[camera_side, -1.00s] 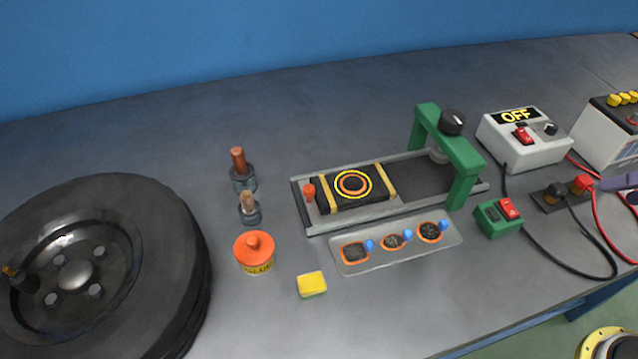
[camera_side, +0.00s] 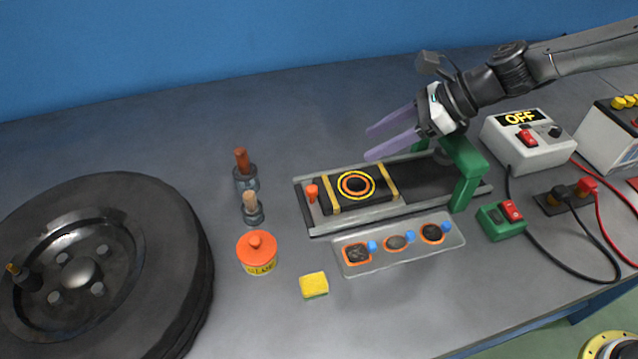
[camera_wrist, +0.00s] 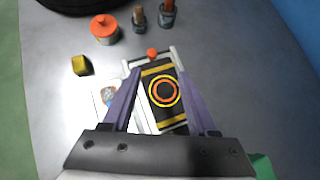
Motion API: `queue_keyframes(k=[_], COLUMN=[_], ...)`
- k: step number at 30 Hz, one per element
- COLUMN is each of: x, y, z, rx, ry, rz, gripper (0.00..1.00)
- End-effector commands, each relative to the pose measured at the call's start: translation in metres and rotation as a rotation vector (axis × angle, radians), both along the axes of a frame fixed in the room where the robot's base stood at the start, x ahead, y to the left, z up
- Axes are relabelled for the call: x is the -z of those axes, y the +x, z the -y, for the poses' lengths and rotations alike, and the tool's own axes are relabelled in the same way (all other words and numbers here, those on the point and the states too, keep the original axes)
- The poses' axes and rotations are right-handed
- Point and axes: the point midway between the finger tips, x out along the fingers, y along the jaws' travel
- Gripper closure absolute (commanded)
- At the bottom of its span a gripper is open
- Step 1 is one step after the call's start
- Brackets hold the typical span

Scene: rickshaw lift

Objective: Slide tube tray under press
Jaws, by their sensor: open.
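The tube tray (camera_side: 379,190), black with yellow bands and an orange-yellow ring patch, lies in the left part of a grey rail frame (camera_side: 370,218). An orange knob (camera_side: 311,192) stands at its left end. The green press (camera_side: 467,170) straddles the right part of the frame, partly hidden behind my gripper. My gripper (camera_side: 370,142) is open and empty, above and behind the rail between tray and press, with purple fingers pointing left. In the wrist view the tray (camera_wrist: 176,119) shows between the open fingers (camera_wrist: 169,75), with the knob beyond.
A clear tray of patches (camera_side: 352,268) lies in front of the rail. A yellow block (camera_side: 313,285), orange-lidded tin (camera_side: 257,255), two brushes and a tire (camera_side: 150,230) are left. A green switch box (camera_side: 501,220) and OFF box (camera_side: 528,140) are right.

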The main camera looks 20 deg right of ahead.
Motion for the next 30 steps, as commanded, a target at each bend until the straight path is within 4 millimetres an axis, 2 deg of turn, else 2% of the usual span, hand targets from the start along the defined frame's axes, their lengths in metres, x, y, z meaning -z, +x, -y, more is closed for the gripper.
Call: queue_keyframes(k=[1,3,7,11,24,30], x=[0.012,0.021,0.028,0.042,0.100,0.115], y=[-0.002,-0.005,-0.005,-0.001,0.022,0.028], z=[-0.004,-0.008,-0.016,-0.028,-0.082,-0.096], rx=[-0.011,-0.021,-0.029,-0.030,-0.030,-0.029], ry=[-0.007,-0.014,-0.015,-0.017,-0.018,-0.016], rz=[-0.021,-0.037,-0.042,-0.044,-0.041,-0.040], gripper=[0.41,0.41,0.41,0.41,0.41,0.41])
